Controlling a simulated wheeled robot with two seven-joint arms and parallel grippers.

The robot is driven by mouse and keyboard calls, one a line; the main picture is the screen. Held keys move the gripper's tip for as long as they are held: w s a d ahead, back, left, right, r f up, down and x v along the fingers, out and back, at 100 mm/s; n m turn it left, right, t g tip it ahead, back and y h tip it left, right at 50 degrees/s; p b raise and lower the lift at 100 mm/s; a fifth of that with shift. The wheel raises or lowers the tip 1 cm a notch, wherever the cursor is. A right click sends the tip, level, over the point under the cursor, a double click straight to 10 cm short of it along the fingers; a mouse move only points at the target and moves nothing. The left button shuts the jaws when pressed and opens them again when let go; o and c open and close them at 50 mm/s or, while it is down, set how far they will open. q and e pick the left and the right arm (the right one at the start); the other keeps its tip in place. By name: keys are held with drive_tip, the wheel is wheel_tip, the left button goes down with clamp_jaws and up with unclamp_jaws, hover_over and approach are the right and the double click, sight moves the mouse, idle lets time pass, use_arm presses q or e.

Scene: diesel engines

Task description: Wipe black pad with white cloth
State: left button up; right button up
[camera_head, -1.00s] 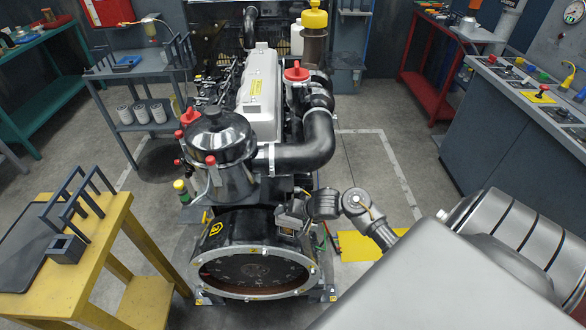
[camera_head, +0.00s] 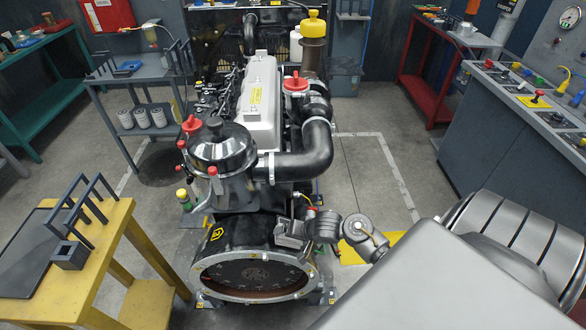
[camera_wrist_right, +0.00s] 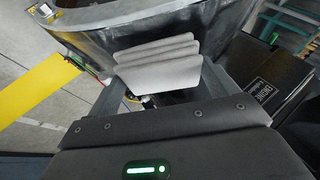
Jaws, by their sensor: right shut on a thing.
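My right gripper (camera_head: 289,233) is beside the right side of the engine's front end in the head view. In the right wrist view the gripper (camera_wrist_right: 160,75) is shut on a folded white cloth (camera_wrist_right: 158,66), which hangs in layers between the fingers, close to a dark curved engine surface. I cannot tell whether the cloth touches that surface. In the head view the cloth cannot be made out. A flat black pad (camera_head: 22,262) lies on the yellow table at the left, far from the right gripper. My left gripper is not in view.
The diesel engine (camera_head: 258,105) stands in the middle. The yellow table (camera_head: 100,250) holds a dark rack (camera_head: 85,205) and a small dark block (camera_head: 69,255). A labelled black box (camera_wrist_right: 270,88) is right of the gripper. Open floor lies right of the engine.

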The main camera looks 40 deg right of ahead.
drive_tip(key=shift+r+p, duration=0.1)
drive_tip(key=shift+p, duration=0.4)
drive_tip(key=shift+w+d+p, duration=0.3)
drive_tip(key=shift+w+d, duration=0.1)
drive_tip(key=shift+w, duration=0.1)
drive_tip(key=shift+w+d+f+p, duration=0.1)
drive_tip(key=shift+w+d+p, duration=0.05)
drive_tip(key=shift+w+d, duration=0.3)
drive_tip(key=shift+w+d+f+p, duration=0.15)
drive_tip(key=shift+w+d, duration=0.1)
drive_tip(key=shift+w, duration=0.3)
drive_tip(key=shift+w+d+r, duration=0.15)
drive_tip(key=shift+w+d, duration=0.15)
drive_tip(key=shift+w, duration=0.05)
drive_tip(key=shift+w+d+p, duration=0.55)
drive_tip(key=shift+w+d, duration=0.35)
drive_tip(key=shift+w, duration=0.3)
